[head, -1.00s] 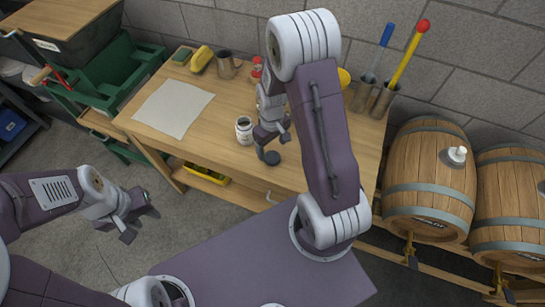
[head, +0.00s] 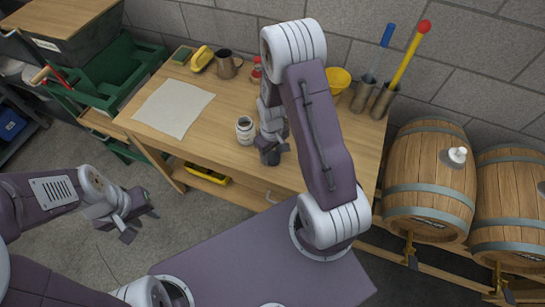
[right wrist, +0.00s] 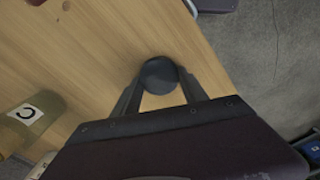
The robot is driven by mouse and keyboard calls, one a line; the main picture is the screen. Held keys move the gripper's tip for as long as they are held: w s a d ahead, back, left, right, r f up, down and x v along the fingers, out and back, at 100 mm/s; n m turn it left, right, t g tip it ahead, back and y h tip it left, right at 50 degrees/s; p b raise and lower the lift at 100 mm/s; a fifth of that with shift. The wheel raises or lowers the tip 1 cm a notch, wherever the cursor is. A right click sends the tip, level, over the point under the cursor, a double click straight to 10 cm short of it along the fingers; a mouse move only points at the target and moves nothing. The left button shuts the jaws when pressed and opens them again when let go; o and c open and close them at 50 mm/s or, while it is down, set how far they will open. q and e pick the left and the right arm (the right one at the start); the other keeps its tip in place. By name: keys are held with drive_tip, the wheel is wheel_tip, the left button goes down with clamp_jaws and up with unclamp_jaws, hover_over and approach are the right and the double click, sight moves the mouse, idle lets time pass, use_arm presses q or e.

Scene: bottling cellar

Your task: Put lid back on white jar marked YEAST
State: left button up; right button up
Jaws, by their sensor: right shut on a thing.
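The white jar (head: 245,131) stands upright on the workbench, left of my right gripper in the head view. Its label is too small to read, and its mouth looks dark. My right gripper (head: 270,152) is low over the bench, to the right of the jar and apart from it. In the right wrist view a dark grey round lid (right wrist: 158,75) sits between the two fingers, and the gripper is shut on it. My left gripper (head: 140,224) is open and empty over the floor, left of the bench.
A pale sheet (head: 173,108) lies on the bench's left. A metal mug (head: 228,65), yellow brush (head: 202,58) and red-capped bottle (head: 256,70) stand at the back. A yellow bowl (head: 338,80) is behind my right arm. Barrels (head: 430,180) stand right of the bench.

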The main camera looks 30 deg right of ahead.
sight(272, 157)
drive_tip(key=shift+r, duration=0.1)
wheel_tip(272, 157, up, 4)
drive_tip(key=shift+r, duration=0.1)
drive_tip(key=s+a+r+b, duration=0.1)
drive_tip(key=s+r+b, duration=0.5)
drive_tip(key=s, duration=0.5)
drive_tip(key=shift+s+a+r, duration=0.25)
drive_tip(key=shift+s+r, duration=0.05)
